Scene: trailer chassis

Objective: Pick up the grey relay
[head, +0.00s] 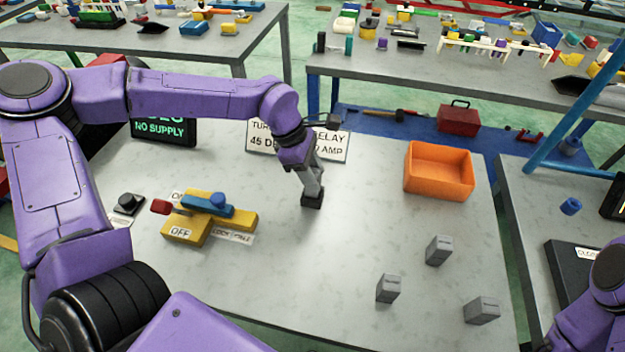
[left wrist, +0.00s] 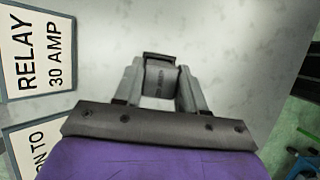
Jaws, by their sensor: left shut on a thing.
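My left gripper (head: 312,190) points down over the middle of the grey table, in front of the white sign. It is shut on a small dark grey block, which I take for the grey relay (head: 312,201). In the left wrist view the grey relay (left wrist: 160,80) sits between the two fingers (left wrist: 160,92). I cannot tell whether its bottom touches the table. My right gripper is not in view; only part of my right arm shows at the bottom right.
Three grey blocks stand at the table's front right, one of them here (head: 438,250). An orange bin (head: 440,172) stands at the back right. A yellow switch base (head: 188,231) with a blue lever (head: 215,204) is at left. The white sign (head: 262,138) stands behind the gripper.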

